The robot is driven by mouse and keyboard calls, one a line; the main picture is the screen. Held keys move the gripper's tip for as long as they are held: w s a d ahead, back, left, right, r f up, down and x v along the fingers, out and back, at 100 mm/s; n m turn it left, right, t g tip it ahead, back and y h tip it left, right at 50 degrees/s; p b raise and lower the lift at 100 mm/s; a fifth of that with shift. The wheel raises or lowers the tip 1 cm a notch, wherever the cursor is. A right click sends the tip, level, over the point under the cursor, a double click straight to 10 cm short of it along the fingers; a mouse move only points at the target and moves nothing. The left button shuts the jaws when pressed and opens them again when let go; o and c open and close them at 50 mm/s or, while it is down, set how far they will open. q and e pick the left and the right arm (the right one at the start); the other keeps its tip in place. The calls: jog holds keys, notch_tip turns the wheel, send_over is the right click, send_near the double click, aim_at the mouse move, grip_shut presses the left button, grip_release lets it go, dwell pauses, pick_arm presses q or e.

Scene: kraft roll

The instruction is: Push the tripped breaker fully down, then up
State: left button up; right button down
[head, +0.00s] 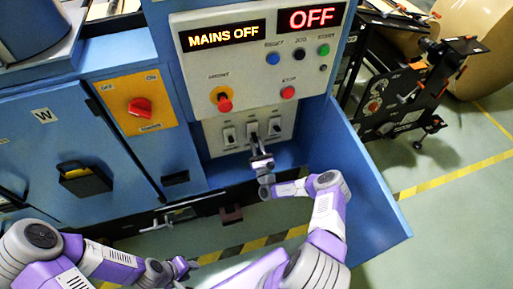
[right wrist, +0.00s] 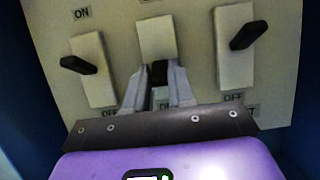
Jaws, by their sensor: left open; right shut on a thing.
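Three breakers sit in a row on the pale lower panel. In the right wrist view the left breaker (right wrist: 93,80) and right breaker (right wrist: 236,60) have black levers sticking out sideways. The middle breaker (right wrist: 157,36) has its black lever (right wrist: 159,73) between my right fingertips, lower on its plate than the right breaker's lever. My right gripper (right wrist: 159,90) is shut on that lever; it also shows in the head view (head: 258,150) in front of the middle breaker (head: 252,130). My left gripper (head: 189,266) is open and empty, low and away from the panel.
Displays above read MAINS OFF (head: 223,36) and OFF (head: 311,18). A red emergency button (head: 224,101) and other buttons sit above the breakers. A red rotary switch (head: 139,106) on an orange plate is to the left. Blue cabinet walls flank the breaker panel.

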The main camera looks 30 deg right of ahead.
jog(key=shift+f+t+h, duration=0.15)
jog(key=shift+t+h, duration=0.15)
jog(key=c, duration=1)
grip_release()
jog(key=shift+o, duration=0.2)
jog(key=p+v, duration=0.1)
jog(key=v, duration=0.6)
jog(key=shift+s, duration=0.2)
jog(key=shift+a, duration=0.1)
